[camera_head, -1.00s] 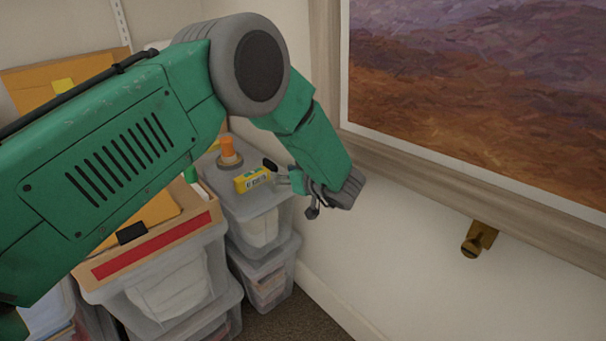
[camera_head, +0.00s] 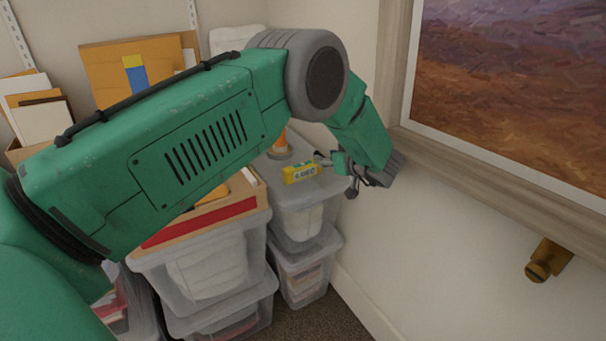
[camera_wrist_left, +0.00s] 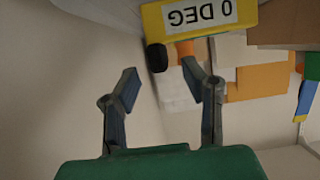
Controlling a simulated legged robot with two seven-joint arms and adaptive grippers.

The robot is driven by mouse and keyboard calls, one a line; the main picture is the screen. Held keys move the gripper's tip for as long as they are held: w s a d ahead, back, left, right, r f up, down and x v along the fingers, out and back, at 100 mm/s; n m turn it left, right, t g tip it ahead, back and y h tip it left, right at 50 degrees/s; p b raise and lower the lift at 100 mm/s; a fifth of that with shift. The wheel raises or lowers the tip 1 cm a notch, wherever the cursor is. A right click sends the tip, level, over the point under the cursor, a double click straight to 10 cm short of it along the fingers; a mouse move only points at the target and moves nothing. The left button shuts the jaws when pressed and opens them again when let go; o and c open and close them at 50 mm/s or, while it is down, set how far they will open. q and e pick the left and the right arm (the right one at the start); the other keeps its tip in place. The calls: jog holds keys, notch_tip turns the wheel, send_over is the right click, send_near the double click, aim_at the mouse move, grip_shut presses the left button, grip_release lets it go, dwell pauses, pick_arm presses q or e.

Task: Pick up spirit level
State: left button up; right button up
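The spirit level looks like a small yellow block (camera_head: 300,174) with a pale "0 DEG" label. In the head view it is at the grey bin's lid, just left of my left gripper (camera_head: 322,160). In the left wrist view the level (camera_wrist_left: 205,17) is upside down at the top edge, partly cut off, beyond the fingertips. My left gripper's two fingers (camera_wrist_left: 161,75) are apart with nothing between them. A small dark knob (camera_wrist_left: 156,57) shows below the level; I cannot tell what it belongs to. My right gripper is not in view.
Clear stacked bins (camera_head: 305,222) stand in the corner beside the wall. An orange-topped item (camera_head: 279,147) is behind the level. An open box with a red strip (camera_head: 200,223) is on the left bins. A framed painting (camera_head: 500,100) and brass fitting (camera_head: 545,262) are on the right wall.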

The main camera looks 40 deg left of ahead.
aim_at(321, 154)
pick_arm(q)
jog(key=b+x, duration=0.1)
jog(key=x, duration=0.2)
jog(key=shift+w+a+f, duration=0.1)
jog(key=shift+w+a, duration=0.05)
jog(key=shift+a, duration=0.1)
jog(key=shift+w+a, duration=0.1)
jog(key=shift+a, duration=0.1)
jog(key=shift+c, duration=0.5)
grip_shut()
